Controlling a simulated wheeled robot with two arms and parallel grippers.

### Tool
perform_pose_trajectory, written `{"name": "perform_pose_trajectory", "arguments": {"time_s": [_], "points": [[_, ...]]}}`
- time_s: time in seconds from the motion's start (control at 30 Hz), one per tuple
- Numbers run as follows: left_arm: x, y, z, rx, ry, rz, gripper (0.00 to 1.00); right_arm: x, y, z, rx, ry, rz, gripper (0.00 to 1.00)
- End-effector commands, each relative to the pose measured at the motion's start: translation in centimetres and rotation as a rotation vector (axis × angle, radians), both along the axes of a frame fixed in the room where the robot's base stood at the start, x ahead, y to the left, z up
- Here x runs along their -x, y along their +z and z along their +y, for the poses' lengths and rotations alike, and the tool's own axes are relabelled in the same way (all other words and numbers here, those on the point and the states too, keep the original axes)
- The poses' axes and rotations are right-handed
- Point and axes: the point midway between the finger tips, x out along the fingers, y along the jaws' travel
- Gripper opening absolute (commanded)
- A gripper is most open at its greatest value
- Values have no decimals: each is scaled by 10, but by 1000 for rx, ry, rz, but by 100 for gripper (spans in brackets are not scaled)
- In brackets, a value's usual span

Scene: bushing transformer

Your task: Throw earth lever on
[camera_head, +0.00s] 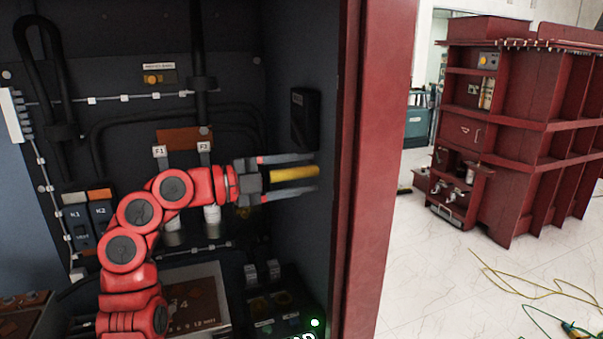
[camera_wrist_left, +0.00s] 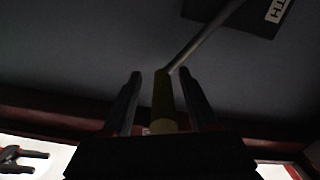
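The earth lever has a yellow handle (camera_head: 293,173) near the right wall of the dark cabinet. In the left wrist view the yellow handle (camera_wrist_left: 163,105) joins a thin grey rod (camera_wrist_left: 205,40) running to a dark labelled box. My left gripper (camera_head: 314,172) is open, with one finger on each side of the handle. Gaps show between handle and fingers in the head view, so it is not gripped. My right gripper (camera_wrist_left: 42,162) appears small at the lower left of the left wrist view, its fingers apart and empty.
The dark box (camera_head: 305,118) is on the cabinet's right wall. The red door frame (camera_head: 375,150) stands just right of my left gripper. Fuses, cables and K1, K2 switches (camera_head: 78,220) fill the cabinet. A red transformer (camera_head: 525,130) stands on the open floor at right.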

Motion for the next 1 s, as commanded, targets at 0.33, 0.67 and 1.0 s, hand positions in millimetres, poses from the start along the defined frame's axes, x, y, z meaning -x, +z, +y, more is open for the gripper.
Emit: {"name": "perform_pose_trajectory", "arguments": {"time_s": [0.33, 0.67, 1.0], "points": [[6, 1, 24, 1, 6, -1, 57, 0, 0, 0, 0, 0, 0, 50], [33, 1, 106, 0, 6, 0, 57, 0, -1, 0, 0, 0, 0, 50], [52, 0, 160, -1, 2, 1, 57, 0, -1, 0, 0, 0, 0, 50]]}}
